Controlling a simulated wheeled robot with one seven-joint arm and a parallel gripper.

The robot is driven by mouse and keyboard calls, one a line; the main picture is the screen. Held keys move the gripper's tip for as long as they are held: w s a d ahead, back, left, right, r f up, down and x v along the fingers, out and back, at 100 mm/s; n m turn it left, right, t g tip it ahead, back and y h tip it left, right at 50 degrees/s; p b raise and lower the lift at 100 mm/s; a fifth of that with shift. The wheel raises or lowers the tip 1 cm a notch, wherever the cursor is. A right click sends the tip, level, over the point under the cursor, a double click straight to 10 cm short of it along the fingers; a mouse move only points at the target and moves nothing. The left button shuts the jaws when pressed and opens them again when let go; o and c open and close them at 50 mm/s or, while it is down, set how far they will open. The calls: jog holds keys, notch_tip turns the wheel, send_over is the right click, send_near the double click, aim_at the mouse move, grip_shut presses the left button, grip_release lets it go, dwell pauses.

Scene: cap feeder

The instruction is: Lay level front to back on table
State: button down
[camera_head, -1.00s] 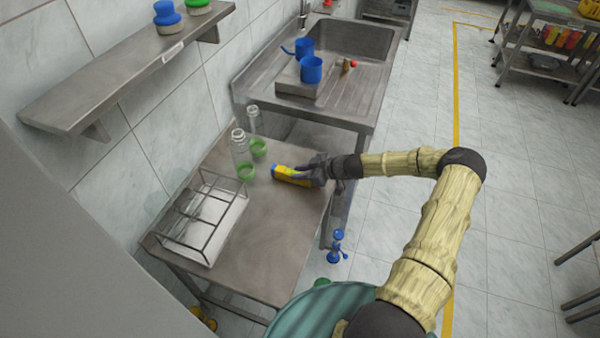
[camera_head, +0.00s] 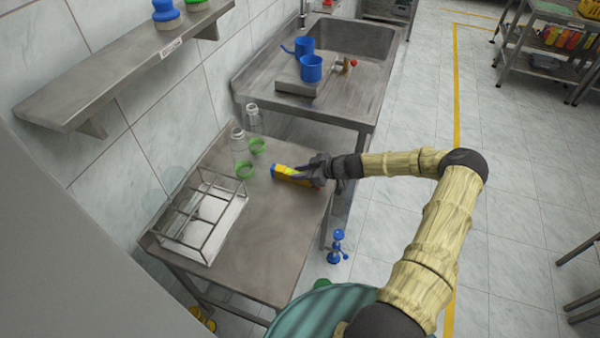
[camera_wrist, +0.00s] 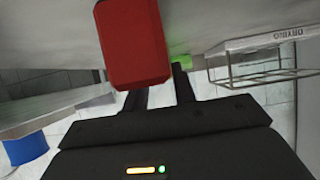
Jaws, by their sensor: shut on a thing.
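The level is a short yellow bar with a blue end (camera_head: 290,174) in the head view, held over the right part of the steel table (camera_head: 262,240). In the head view it points left from my gripper (camera_head: 318,172), which is shut on it. In the wrist view a red block-shaped end of the held thing (camera_wrist: 135,45) fills the upper middle, in front of the dark fingers of my gripper (camera_wrist: 160,97). Whether the level touches the table is hard to tell.
Two clear bottles (camera_head: 240,148) and green rings (camera_head: 246,170) stand beyond and left of the level. A wire rack (camera_head: 205,215) stands at the table's left, also in the wrist view (camera_wrist: 262,68). The table's front middle is clear. A sink (camera_head: 345,45) lies behind.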

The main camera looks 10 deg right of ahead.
jog(key=c, duration=1.1)
grip_release()
jog(key=shift+f, duration=0.2)
jog(key=shift+o, duration=0.2)
jog(key=b+v, duration=0.3)
jog(key=v, duration=1.4)
jog(key=shift+d+r, duration=0.15)
jog(key=shift+d, duration=0.05)
